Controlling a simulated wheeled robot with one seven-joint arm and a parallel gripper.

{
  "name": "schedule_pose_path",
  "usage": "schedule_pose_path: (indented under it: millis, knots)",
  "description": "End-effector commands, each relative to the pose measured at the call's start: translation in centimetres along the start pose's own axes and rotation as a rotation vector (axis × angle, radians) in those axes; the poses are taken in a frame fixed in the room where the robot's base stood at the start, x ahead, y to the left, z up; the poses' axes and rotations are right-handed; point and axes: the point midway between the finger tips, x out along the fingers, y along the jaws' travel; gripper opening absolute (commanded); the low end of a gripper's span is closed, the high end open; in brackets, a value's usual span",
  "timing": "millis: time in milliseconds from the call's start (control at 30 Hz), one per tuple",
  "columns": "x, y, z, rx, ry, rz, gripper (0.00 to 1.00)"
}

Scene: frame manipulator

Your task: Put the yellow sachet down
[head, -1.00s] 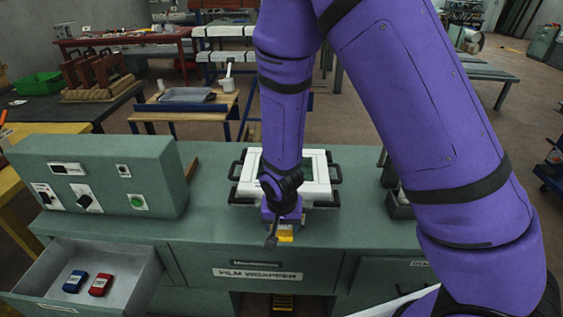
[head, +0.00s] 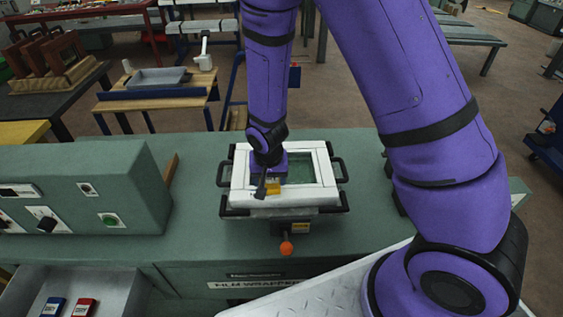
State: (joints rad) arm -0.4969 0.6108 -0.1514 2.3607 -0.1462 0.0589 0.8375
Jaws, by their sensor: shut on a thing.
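My purple arm reaches down over the green workbench. My gripper (head: 272,184) is at the left half of a white frame fixture with black handles. It is shut on the yellow sachet (head: 273,189), of which a small yellow part shows below the gripper. The sachet appears at or just above the frame's opening; I cannot tell whether it touches anything. The gripper's body hides the rest of it and the fingertips.
The white frame (head: 325,165) sits on the green bench (head: 190,235), with an orange-knobbed lever (head: 286,248) in front. A control box (head: 90,190) stands left. An open drawer (head: 110,285) below holds a blue item (head: 54,306) and a red item (head: 84,306).

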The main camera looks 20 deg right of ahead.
Motion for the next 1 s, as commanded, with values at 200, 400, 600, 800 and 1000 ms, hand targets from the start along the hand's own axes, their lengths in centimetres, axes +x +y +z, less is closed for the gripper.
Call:
schedule_pose_path:
  millis: [200, 400, 600, 800, 1000]
  knots:
    - [1.0, 1.6, -3.8, 0.006, 0.000, 0.001, 0.40]
    - [1.9, 2.9, -7.3, 0.004, 0.000, 0.001, 0.40]
    - [2.5, 3.9, -9.9, 0.002, 0.000, 0.001, 0.40]
    - [3.0, 4.1, -10.5, -0.001, -0.001, 0.001, 0.40]
    - [5.2, 4.1, -10.1, -0.001, -0.003, 0.003, 0.40]
